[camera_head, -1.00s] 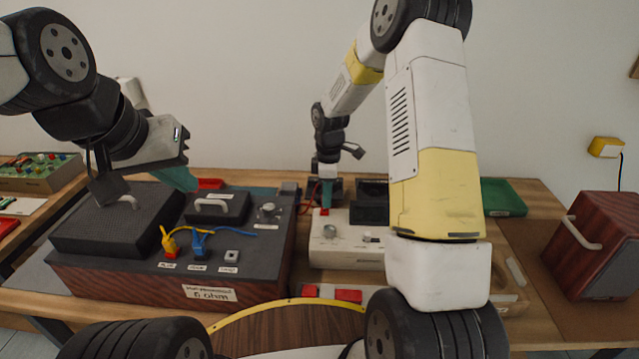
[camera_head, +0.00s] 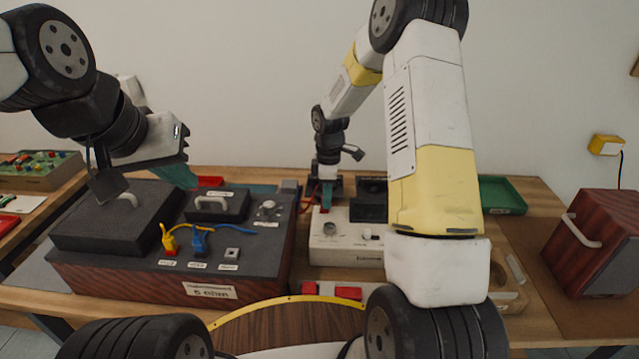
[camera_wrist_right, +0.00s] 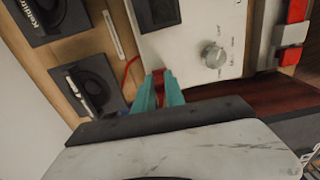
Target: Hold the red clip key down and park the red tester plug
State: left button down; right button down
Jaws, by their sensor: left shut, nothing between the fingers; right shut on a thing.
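My right gripper (camera_head: 325,203) is shut on the red tester plug, at the back left corner of the cream tester box (camera_head: 345,257). In the right wrist view the red plug (camera_wrist_right: 158,78) sits between the teal fingers, with a thin red lead (camera_wrist_right: 129,72) beside it; whether it is seated in the box is hidden. My left gripper (camera_head: 182,177) is shut and empty, raised over the back of the dark amplifier (camera_head: 120,275). A yellow clip (camera_head: 168,240) and a blue clip (camera_head: 199,241) stand on the amplifier. I cannot pick out the red clip key with certainty.
A black lid-like block (camera_head: 110,225) and a small handled block (camera_head: 215,207) lie on the amplifier. Red blocks (camera_head: 348,292) lie in front of the tester. A green tray (camera_head: 502,196) is at the back right, and a wooden speaker box (camera_head: 600,245) stands far right.

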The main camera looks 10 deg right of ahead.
jog(key=shift+f, duration=0.2)
dwell(0.4)
jog(key=c, duration=1.3)
grip_release()
jog(key=shift+r, duration=6.4)
